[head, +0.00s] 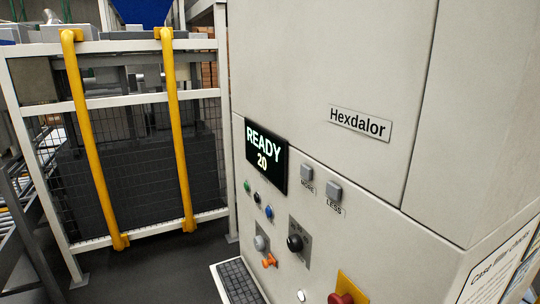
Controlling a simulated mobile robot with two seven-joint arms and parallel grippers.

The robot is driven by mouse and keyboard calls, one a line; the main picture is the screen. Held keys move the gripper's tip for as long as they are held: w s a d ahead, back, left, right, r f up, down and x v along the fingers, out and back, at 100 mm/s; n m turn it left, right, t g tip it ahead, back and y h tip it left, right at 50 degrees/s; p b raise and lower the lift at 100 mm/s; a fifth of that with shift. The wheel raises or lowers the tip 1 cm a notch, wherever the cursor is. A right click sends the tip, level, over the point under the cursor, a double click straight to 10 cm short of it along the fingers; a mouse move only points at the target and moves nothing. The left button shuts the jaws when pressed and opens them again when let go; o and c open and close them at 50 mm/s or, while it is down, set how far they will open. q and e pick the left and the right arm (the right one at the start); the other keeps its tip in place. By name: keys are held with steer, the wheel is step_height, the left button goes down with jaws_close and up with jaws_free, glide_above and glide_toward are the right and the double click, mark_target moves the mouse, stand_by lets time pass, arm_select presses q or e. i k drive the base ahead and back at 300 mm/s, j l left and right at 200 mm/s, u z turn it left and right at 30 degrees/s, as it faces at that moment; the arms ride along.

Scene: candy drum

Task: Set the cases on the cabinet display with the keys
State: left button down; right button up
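The cabinet (320,60) is a large off-white box filling the right of the head view, with a plate reading "Hexdalor". Neither of my grippers is in view.
Below the display are small round buttons, a black rotary knob (295,243), an orange key-like handle (269,261) and a red mushroom button (341,298). A keyboard (238,282) juts out at the bottom. A mesh cage with yellow rails (180,150) stands left, beside dark open floor.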

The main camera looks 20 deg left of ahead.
mark_target(305, 171)
steer(key=i+j, duration=0.15)
steer(key=j, duration=0.15)
steer(key=i+j, duration=0.15)
steer(key=j, duration=0.2)
steer(key=i+j, duration=0.15)
steer(key=j, duration=0.15)
steer(key=i+j, duration=0.15)
steer(key=j, duration=0.2)
steer(key=j+z, duration=0.25)
steer(key=j, duration=0.25)
steer(key=j+z, duration=0.25)
steer(key=j, duration=0.25)
steer(key=k+j+z, duration=0.1)
steer(key=j+z, duration=0.15)
steer(key=j, duration=0.25)
steer(key=k+j+z, duration=0.25)
steer(key=j, duration=0.25)
steer(key=j+z, duration=0.25)
steer(key=j, duration=0.2)
steer(key=k+j+z, duration=0.25)
steer(key=j, duration=0.15)
steer(key=k+j+z, duration=0.25)
steer(key=j, duration=0.15)
steer(key=k+j+z, duration=0.25)
steer(key=j, duration=0.1)
